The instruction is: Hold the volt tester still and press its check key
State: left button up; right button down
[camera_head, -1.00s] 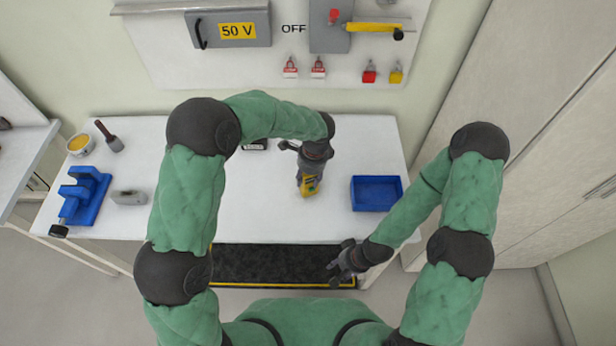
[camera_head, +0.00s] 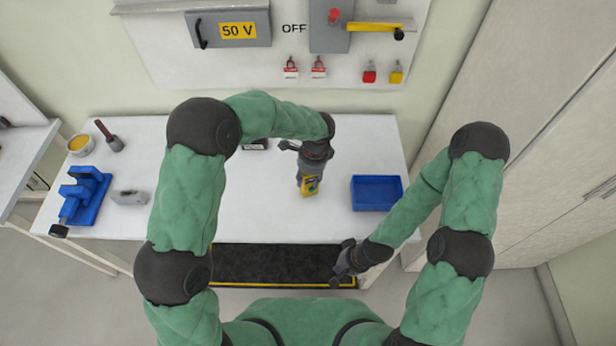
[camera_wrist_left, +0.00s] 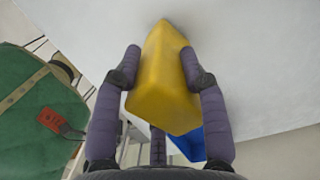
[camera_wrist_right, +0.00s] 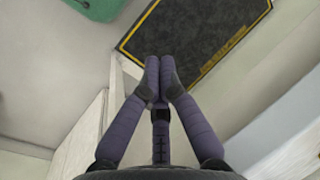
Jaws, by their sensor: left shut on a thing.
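The yellow volt tester (camera_head: 308,190) is held above the white worktable, right of its middle. It also shows in the left wrist view (camera_wrist_left: 167,85) as a yellow block between the two fingers. My left gripper (camera_head: 311,172) is shut on it from above. The tester's face is partly hidden by the gripper in the head view, and I cannot make out its check key. My right gripper (camera_head: 345,268) is empty, near the front edge of the table above the dark mat. Its fingertips are together in the right wrist view (camera_wrist_right: 159,72).
A blue bin (camera_head: 376,194) stands on the table right of the tester. A blue vise (camera_head: 84,196), a grey block (camera_head: 129,197), a yellow-topped pot (camera_head: 80,145) and a dark-handled tool (camera_head: 111,139) are at the left. A dark yellow-edged mat (camera_head: 270,264) lies on the floor.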

aim_at(312, 189)
dwell(0.7)
jog(key=shift+w+d+r+n+t, duration=0.55)
jog(key=shift+w+d+r+n, duration=0.8)
jog(key=shift+r, duration=1.6)
jog(key=shift+w+d+r+n+t, duration=0.7)
jog(key=shift+d+r, duration=1.2)
jog(key=shift+r, duration=1.05)
jog(key=w+a+t+y, duration=0.1)
jog(key=a, duration=0.2)
jog(key=w+a+r+t+y, duration=0.1)
jog(key=a, duration=0.2)
jog(key=w+a+t+y, duration=0.1)
jog(key=w+a+t, duration=0.1)
jog(key=a, duration=0.1)
jog(key=shift+w+a+r, duration=0.1)
jog(key=shift+a+r, duration=0.15)
jog(key=shift+a, duration=0.1)
jog(key=shift+w+a+r+t, duration=0.2)
jog(key=shift+a+r+t, duration=0.05)
jog(key=shift+a, duration=0.1)
jog(key=shift+w+a+r, duration=0.1)
jog(key=shift+w+a, duration=0.45)
jog(key=shift+w, duration=0.8)
jog(key=shift+w+a+f, duration=0.1)
jog(key=shift+w+a, duration=0.4)
jog(key=shift+w, duration=0.9)
jog(key=shift+w+a+r, duration=0.1)
jog(key=shift+w+a, duration=0.45)
jog(key=shift+w, duration=0.8)
jog(key=shift+w, duration=0.15)
